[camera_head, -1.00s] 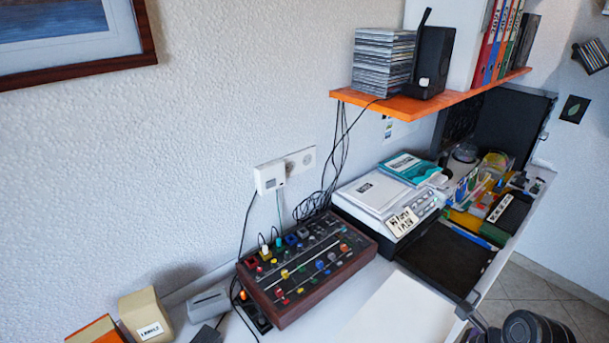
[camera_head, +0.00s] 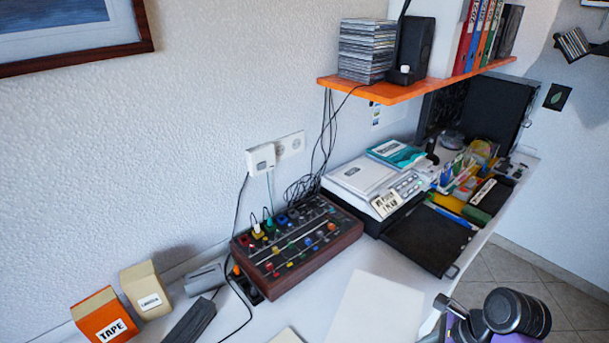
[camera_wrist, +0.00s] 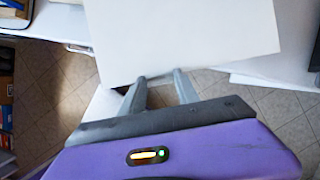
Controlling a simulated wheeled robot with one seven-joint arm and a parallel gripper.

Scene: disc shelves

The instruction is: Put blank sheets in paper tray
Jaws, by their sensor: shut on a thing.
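The white blank sheets (camera_head: 375,308) appear as a flat pale rectangle at the lower middle of the head view, over the desk's front part. In the wrist view the sheets (camera_wrist: 180,40) reach away from the fingertips. My gripper (camera_wrist: 160,77) is shut on their near edge. In the head view my gripper (camera_head: 438,303) is at the lower right, partly cut off by the frame. The black paper tray (camera_head: 430,240) juts out from the front of the grey-white printer (camera_head: 365,185), beyond the sheets. Its visible surface looks empty.
A wood-sided mixer (camera_head: 297,247) stands left of the printer, with cables behind it. An orange shelf (camera_head: 400,90) hangs above the printer. Stationery (camera_head: 465,175) crowds the desk right of the printer. Boxes (camera_head: 105,313) stand at the lower left. Tiled floor lies beyond the desk edge.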

